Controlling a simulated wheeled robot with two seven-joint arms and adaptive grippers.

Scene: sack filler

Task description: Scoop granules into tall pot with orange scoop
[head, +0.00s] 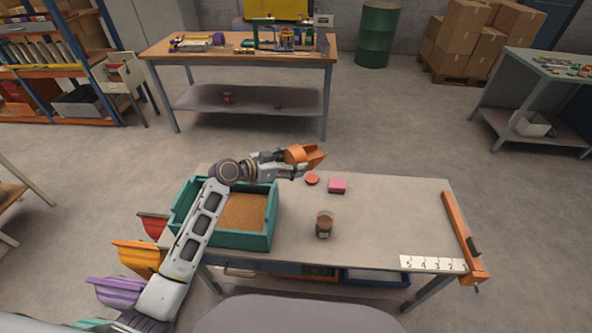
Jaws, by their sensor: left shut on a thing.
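The orange scoop (308,155) is held by my left gripper (287,162), which is shut on it. The gripper and scoop are over the back edge of the table, beyond the bin's back right corner. Whether the scoop holds granules cannot be told. The granules (243,212) are a tan-brown layer in the teal bin (243,240) at the table's left. My left arm crosses over the bin and hides part of it. A small clear pot (324,225) with brown contents stands upright near the table's middle, right of the bin. My right gripper is not in view.
A red disc (312,179) and a pink block (337,186) lie behind the pot on the table (390,215). A white numbered strip (432,264) and an orange bar (463,238) are at the right edge. Coloured bins (139,256) hang at the left. The table's right middle is clear.

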